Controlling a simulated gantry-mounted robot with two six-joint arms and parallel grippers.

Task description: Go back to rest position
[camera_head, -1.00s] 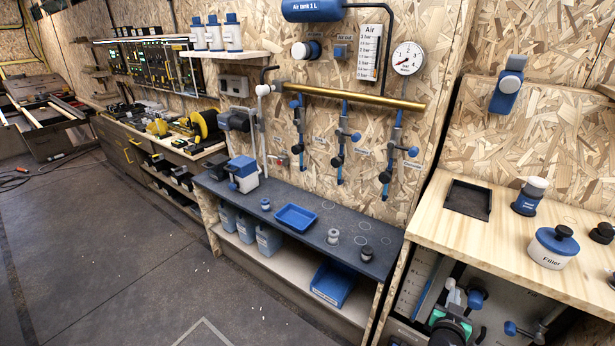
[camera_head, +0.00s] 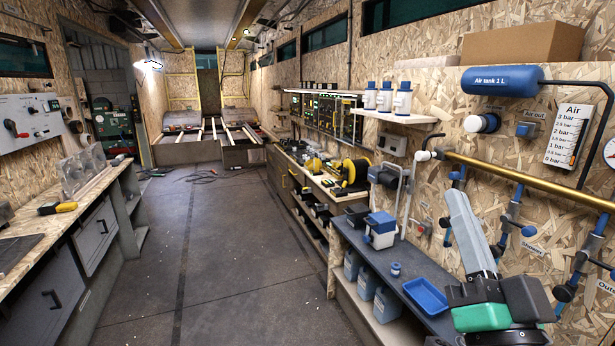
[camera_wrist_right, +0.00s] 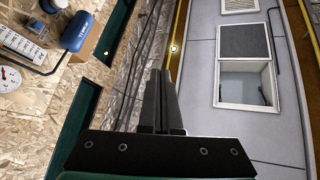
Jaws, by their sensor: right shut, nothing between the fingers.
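My right gripper (camera_head: 458,198) rises from the lower right of the head view, its long grey fingers together and pointing up, in front of the wall with the brass pipe. The green and black wrist body shows below the fingers. In the right wrist view the dark fingers (camera_wrist_right: 159,74) stand side by side and closed, with nothing between them. Beyond them are the ceiling with a hatch and the chipboard wall. My left gripper is in neither view.
A dark blue bench (camera_head: 405,265) with a blue tray (camera_head: 426,296) stands beside and below the right gripper. The brass pipe (camera_head: 540,181) runs along the right wall. A wooden workbench (camera_head: 70,215) lines the left. The middle floor (camera_head: 225,240) is clear.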

